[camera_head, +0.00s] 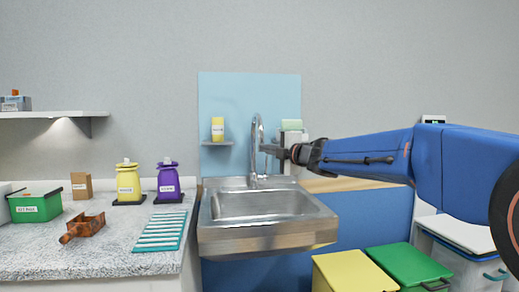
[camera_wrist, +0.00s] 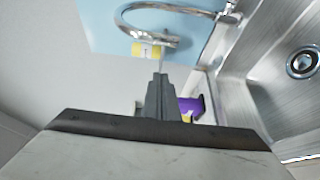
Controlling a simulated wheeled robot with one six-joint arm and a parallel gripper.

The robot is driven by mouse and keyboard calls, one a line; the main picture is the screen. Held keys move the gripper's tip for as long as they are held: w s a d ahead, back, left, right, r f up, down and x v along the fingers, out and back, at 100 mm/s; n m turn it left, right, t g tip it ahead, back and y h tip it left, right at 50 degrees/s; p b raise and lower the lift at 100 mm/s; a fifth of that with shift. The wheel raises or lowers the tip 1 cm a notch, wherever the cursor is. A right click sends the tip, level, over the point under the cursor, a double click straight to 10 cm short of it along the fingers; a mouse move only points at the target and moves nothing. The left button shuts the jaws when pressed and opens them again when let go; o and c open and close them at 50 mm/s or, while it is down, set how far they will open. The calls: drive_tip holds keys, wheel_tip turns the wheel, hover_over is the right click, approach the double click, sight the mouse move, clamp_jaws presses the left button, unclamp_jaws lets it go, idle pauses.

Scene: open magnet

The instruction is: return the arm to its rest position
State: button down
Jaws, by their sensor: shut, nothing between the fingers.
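My blue arm (camera_head: 375,155) reaches in from the right in the head view. My gripper (camera_head: 268,149) is at its end, beside the upper part of the faucet (camera_head: 254,150) and above the right rear of the sink. In the wrist view my gripper (camera_wrist: 160,82) is shut and empty, its fingers together. The curved faucet spout (camera_wrist: 165,10) passes just beyond the fingertips there. I cannot tell whether the gripper touches the faucet.
The steel sink (camera_head: 265,240) lies below. A small shelf with a yellow container (camera_head: 217,129) is left of the faucet. Yellow (camera_head: 128,184) and purple (camera_head: 168,182) bottles stand on the left counter. Yellow (camera_head: 350,272) and green (camera_head: 408,265) bin lids are at lower right.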

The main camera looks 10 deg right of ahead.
drive_tip(key=s+d+f+m+g+h, duration=0.1)
drive_tip(key=s+d+f+m+h, duration=0.5)
drive_tip(key=s, duration=0.3)
drive_tip(key=s+d+f+m+g+h, duration=0.1)
drive_tip(key=s+d+f+m+h, duration=0.3)
drive_tip(key=s+d+f+m, duration=0.3)
drive_tip(key=s+a+f+m+g+y, duration=0.1)
drive_tip(key=s+f+m+g, duration=0.3)
drive_tip(key=s+f, duration=0.8)
drive_tip(key=s+a+f+m+g+y, duration=0.1)
drive_tip(key=s+f+m+g, duration=0.4)
drive_tip(key=s+f, duration=0.7)
drive_tip(key=s+a+m, duration=0.1)
drive_tip(key=s, duration=0.6)
drive_tip(key=shift+a+f+g, duration=0.15)
drive_tip(key=shift+f+g, duration=0.05)
drive_tip(key=shift+g, duration=0.1)
